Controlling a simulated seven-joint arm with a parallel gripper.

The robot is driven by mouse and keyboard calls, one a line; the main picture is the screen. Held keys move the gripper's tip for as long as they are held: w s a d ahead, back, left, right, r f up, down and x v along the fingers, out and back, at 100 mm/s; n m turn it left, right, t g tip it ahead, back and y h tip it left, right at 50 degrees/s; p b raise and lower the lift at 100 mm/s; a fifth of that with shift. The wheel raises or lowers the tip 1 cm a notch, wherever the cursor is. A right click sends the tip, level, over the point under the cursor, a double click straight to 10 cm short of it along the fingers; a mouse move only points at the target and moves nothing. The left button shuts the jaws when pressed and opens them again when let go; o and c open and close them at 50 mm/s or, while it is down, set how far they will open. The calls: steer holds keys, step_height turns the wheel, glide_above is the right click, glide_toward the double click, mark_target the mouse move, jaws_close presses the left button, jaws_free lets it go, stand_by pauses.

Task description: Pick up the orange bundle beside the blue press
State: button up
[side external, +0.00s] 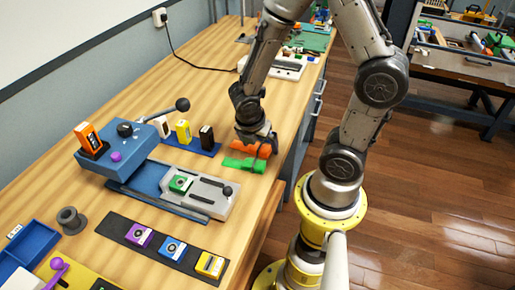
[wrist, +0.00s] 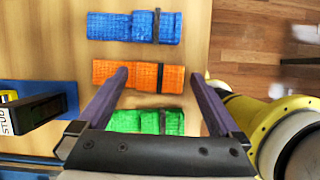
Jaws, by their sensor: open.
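The orange bundle (wrist: 142,76) is a flat rolled strap with a dark band near its right end, lying on the wooden bench between a blue bundle (wrist: 110,27) and a green bundle (wrist: 125,121). My gripper (wrist: 161,73) is open and empty over it. In the wrist view the left finger crosses the orange bundle and the right finger lies past its right end. In the side view the orange bundle (side external: 265,149) is partly hidden by my gripper, with the green bundle (side external: 244,164) in front. The blue press (side external: 125,160) stands to the left. The height gap cannot be told.
The press lever (side external: 182,105) and a blue strip with yellow and black blocks (side external: 207,138) stand left of the bundles. A grey sliding tray (side external: 212,200) with a green block is in front. The bench's right edge is close to the bundles.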

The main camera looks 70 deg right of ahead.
steer(key=c, duration=1.4)
steer(key=shift+r, duration=0.1)
